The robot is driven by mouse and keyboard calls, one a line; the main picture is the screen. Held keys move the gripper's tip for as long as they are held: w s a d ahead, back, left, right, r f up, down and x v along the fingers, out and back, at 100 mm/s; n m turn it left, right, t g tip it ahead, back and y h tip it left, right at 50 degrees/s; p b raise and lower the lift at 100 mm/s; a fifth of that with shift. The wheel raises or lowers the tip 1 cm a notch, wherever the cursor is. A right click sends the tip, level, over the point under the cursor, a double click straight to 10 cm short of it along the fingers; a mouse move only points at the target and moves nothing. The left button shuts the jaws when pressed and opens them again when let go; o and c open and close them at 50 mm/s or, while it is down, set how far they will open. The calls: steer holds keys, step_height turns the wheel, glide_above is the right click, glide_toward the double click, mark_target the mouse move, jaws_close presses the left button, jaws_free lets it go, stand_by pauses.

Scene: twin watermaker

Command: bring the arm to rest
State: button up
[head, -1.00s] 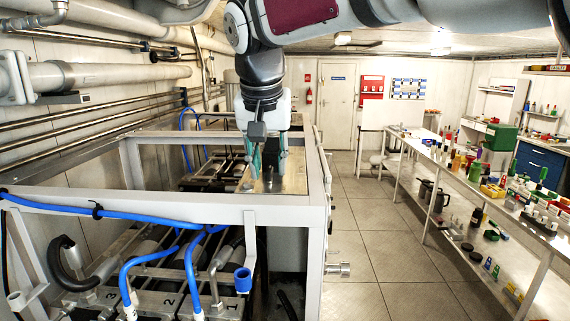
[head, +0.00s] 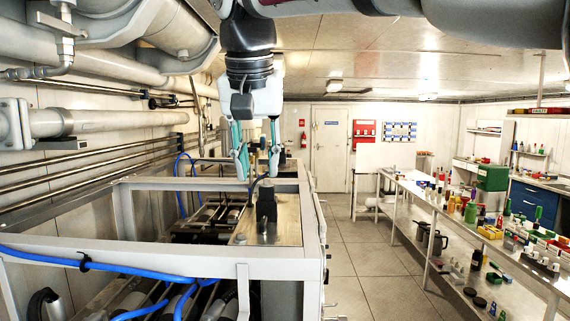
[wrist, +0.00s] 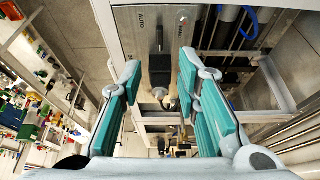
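My gripper (head: 258,172) hangs pointing down above a metal panel (head: 285,222) on the near frame. Its teal-padded fingers are spread apart with nothing held between them. A black switch handle (head: 266,205) stands on the panel below the fingertips, apart from them. In the wrist view, my gripper (wrist: 158,68) is open. The black handle (wrist: 160,72) shows between the fingers, on the panel (wrist: 140,40) marked AUTO and what looks like MANUAL.
A pale metal frame (head: 150,252) with a blue hose (head: 95,266) surrounds the equipment below. Large pipes (head: 110,122) run along the left wall. A shelf bench (head: 440,208) full of bottles stands at right. The floor aisle (head: 362,255) is clear.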

steer(key=shift+d, duration=0.1)
steer(key=d+f+b, duration=0.2)
steer(key=d+f, duration=0.2)
steer(key=d, duration=0.5)
steer(key=s+d+f+b, duration=0.1)
steer(key=s+d+f, duration=0.3)
steer(key=d+f, duration=0.2)
steer(key=s+d+f+b, duration=0.2)
steer(key=s+d+f, duration=0.2)
steer(key=f, duration=0.5)
steer(key=s+d+f+t+b, duration=0.1)
steer(key=s+d+f, duration=0.3)
steer(key=d+f, duration=0.4)
steer(key=shift+d+b, duration=0.35)
steer(key=shift+b, duration=0.3)
